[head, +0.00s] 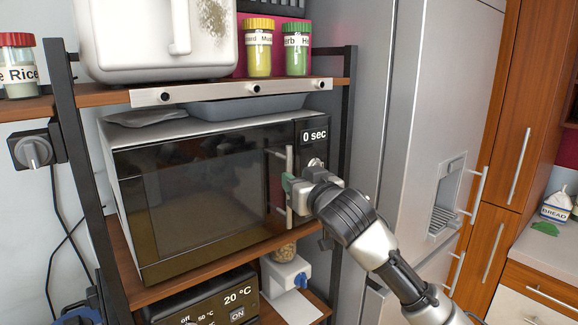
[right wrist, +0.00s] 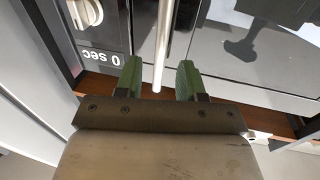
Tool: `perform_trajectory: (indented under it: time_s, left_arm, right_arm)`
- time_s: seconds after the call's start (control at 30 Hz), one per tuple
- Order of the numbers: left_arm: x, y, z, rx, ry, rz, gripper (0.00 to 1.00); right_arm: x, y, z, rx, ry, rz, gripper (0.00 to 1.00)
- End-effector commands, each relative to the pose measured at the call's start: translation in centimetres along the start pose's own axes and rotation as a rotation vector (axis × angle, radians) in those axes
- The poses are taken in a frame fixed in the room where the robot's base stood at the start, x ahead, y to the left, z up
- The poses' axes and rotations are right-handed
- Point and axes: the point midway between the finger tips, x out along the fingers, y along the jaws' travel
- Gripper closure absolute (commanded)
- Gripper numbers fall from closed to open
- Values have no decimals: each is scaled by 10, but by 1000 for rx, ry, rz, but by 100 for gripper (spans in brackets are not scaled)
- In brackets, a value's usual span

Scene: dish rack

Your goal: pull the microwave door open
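The microwave (head: 200,190) stands on the middle shelf with its dark glass door (head: 195,205) shut. Its display (head: 314,135) reads "0 sec". A vertical metal door handle (head: 290,160) is at the door's right side. My right gripper (head: 293,190) is at the handle, coming from the right. In the right wrist view, the green fingers (right wrist: 160,82) are open, one on each side of the handle bar (right wrist: 161,50), with gaps beside it. The handle's lower end reaches between the fingertips. My left gripper is out of view.
A blue-grey tray (head: 245,108) lies on top of the microwave. The shelf above (head: 100,98) holds spice jars (head: 258,50) and a white appliance (head: 155,40). A dark shelf post (head: 345,110) stands right of the microwave, beside a fridge (head: 435,110). A toaster oven (head: 210,300) sits below.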

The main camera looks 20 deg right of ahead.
Motion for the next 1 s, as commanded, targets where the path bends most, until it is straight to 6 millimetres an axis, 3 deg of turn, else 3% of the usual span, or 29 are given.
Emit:
perform_trajectory:
  time_s: [0.1, 0.3, 0.63, 0.67, 0.9, 1.0]
  left_arm:
    - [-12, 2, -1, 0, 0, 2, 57]
    - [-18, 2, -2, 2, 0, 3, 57]
    - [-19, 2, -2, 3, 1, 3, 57]
    - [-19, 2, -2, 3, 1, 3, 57]
    - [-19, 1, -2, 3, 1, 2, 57]
    - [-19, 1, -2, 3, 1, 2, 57]
  right_arm:
    - [22, 0, -3, 1, -2, 0, 61]
    - [42, 0, -2, 1, 0, 0, 61]
    - [46, 0, 0, 0, 1, -1, 61]
    - [46, 0, 0, 0, 1, -1, 63]
    - [46, 0, 0, 0, 1, 0, 100]
    - [46, 0, 0, 0, 0, 0, 100]
